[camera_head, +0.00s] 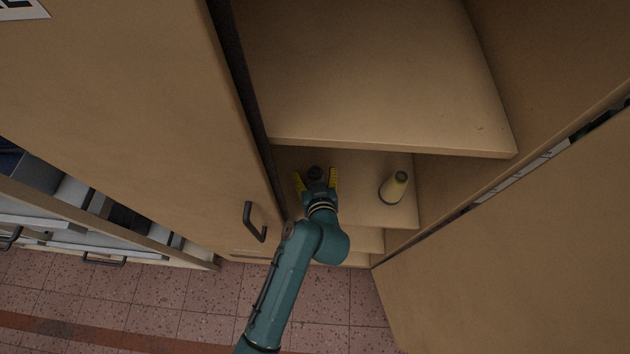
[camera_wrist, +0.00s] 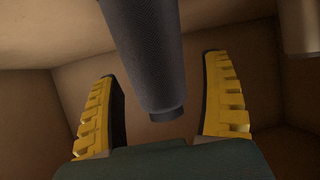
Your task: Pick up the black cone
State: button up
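The black cone (camera_head: 316,173) stands on a cabinet shelf (camera_head: 360,205), below a higher board. My gripper (camera_head: 317,180) reaches into the cabinet, with its yellow fingers on either side of the cone. In the wrist view the dark grey-black cone (camera_wrist: 148,50) runs down from the top edge and narrows to a small end between the fingers. The gripper also shows there (camera_wrist: 165,95), its fingers spread with a visible gap on each side of the cone. The cone's wide end is cut off in the wrist view.
The upper board (camera_head: 385,80) overhangs the shelf. A cabinet door with a black handle (camera_head: 254,222) is close on the left.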

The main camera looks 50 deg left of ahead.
jog(key=c, duration=1.2)
jog(key=shift+r, duration=0.1)
